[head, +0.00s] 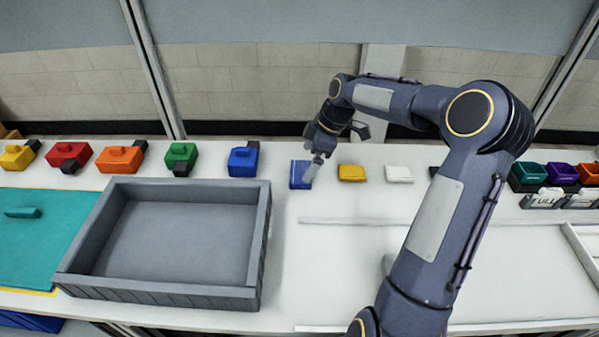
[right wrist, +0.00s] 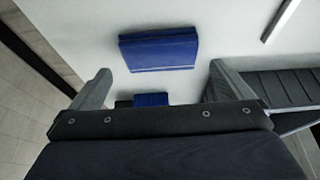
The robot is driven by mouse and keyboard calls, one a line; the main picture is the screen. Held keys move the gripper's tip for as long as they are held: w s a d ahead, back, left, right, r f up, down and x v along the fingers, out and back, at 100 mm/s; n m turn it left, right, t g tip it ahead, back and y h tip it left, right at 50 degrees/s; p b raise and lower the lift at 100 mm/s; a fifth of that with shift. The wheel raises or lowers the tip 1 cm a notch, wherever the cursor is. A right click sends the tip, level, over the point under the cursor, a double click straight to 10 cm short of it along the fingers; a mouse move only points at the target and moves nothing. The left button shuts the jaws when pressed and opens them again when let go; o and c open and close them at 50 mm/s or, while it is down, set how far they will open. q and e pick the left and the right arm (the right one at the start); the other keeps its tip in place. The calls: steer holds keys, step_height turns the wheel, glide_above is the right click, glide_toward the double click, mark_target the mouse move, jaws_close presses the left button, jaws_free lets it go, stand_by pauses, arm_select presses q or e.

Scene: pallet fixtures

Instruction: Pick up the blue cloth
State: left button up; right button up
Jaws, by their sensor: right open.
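The blue cloth (head: 299,174) lies folded flat on the white table, in the row near the back edge. In the right wrist view the blue cloth (right wrist: 159,50) lies ahead of the fingers, roughly centred between them. My right gripper (head: 314,168) is over the cloth's right part in the head view, and its fingers hide some of it. In the right wrist view my right gripper (right wrist: 158,84) is open, with its two fingers wide apart and nothing between them. I cannot tell its exact height above the cloth. My left gripper is not in view.
A yellow cloth (head: 352,173) and a white cloth (head: 399,174) lie right of the blue one. A blue block-like object (head: 243,161) stands to its left. A large grey tray (head: 262,240) stands in front on the left. Small coloured bins (head: 560,173) stand far right.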

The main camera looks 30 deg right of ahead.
mark_target(301, 171)
steer(key=x, duration=0.4)
steer(key=shift+w+a+f, duration=0.1)
steer(key=shift+f, duration=0.15)
steer(key=shift+c, duration=0.3)
steer(key=c, duration=0.6)
step_height(301, 171, up, 10)
steer(key=shift+r, duration=0.1)
steer(key=shift+c, duration=0.2)
steer(key=o, duration=0.4)
steer(key=c, duration=0.3)
